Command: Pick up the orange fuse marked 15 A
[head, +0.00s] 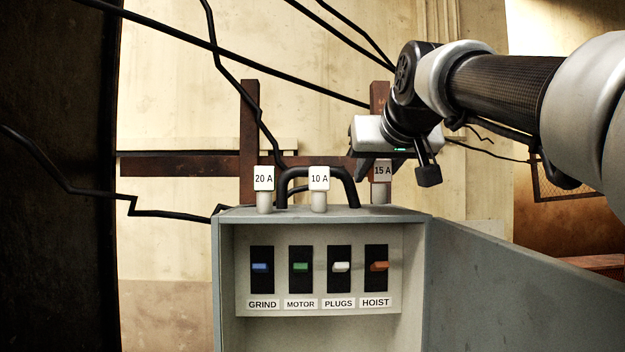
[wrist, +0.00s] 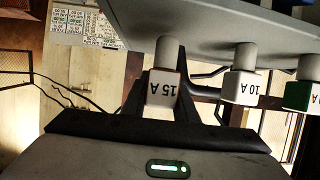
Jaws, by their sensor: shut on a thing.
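The fuse marked 15 A (head: 382,171) stands upright at the right end of the top of a grey box (head: 325,216). In the wrist view my gripper (wrist: 163,105) is shut on this fuse. The stem still meets the box top.
Fuses marked 10 A (head: 319,180) and 20 A (head: 264,180) stand to the left on the same box. A black curved handle (head: 316,173) rises behind them. The open box front holds switches (head: 376,267), and a grey door (head: 500,285) swings out right. Black cables hang above.

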